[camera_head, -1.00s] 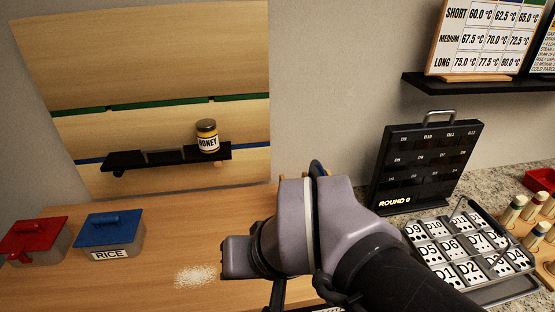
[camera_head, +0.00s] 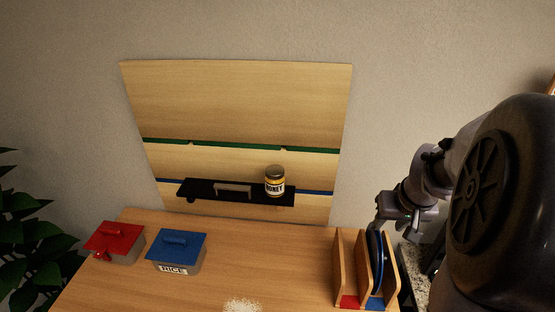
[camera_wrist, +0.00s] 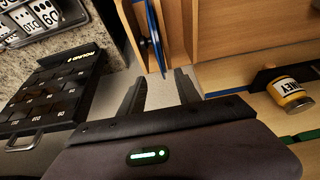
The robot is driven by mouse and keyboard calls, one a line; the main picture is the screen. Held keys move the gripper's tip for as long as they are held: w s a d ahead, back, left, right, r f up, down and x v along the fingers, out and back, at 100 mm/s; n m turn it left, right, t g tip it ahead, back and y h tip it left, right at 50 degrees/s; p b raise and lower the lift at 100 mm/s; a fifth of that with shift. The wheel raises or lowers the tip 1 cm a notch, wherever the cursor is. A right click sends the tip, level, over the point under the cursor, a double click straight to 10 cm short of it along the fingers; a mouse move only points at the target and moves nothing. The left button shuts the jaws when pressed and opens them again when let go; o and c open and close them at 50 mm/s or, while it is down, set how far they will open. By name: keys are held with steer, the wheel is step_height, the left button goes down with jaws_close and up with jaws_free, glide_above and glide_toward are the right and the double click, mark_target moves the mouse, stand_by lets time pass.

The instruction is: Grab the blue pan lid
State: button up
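The blue pan lid (camera_head: 376,256) stands on edge in the right slot of a wooden rack (camera_head: 344,262), above a blue marker at the slot's foot. In the wrist view the lid (camera_wrist: 154,34) shows edge-on as a thin blue rim with a dark part on its side. My gripper (camera_wrist: 161,76) is open, its two fingers apart and empty, just short of the lid. In the head view my gripper (camera_head: 381,214) is near the lid's top edge, and my arm hides part of the right side.
A blue-lidded rice box (camera_head: 177,255) and a red-lidded box (camera_head: 115,242) stand on the left of the wooden table. A honey jar (camera_head: 275,182) sits on a black shelf (camera_head: 225,192). A black panel (camera_wrist: 50,92) lies beside my gripper in the wrist view.

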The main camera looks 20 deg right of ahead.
mark_target(380, 236)
steer(key=x, duration=0.2)
steer(key=shift+w+f, duration=0.1)
steer(key=shift+f, duration=0.25)
steer(key=b+x, duration=0.1)
steer(key=x, duration=0.4)
steer(key=shift+a+f+b, duration=0.15)
steer(key=shift+f+b, duration=0.15)
steer(key=shift+b, duration=0.1)
steer(key=shift+s+r, duration=0.1)
steer(key=shift+s, duration=0.15)
steer(key=shift+c, duration=1.1)
jaws_close()
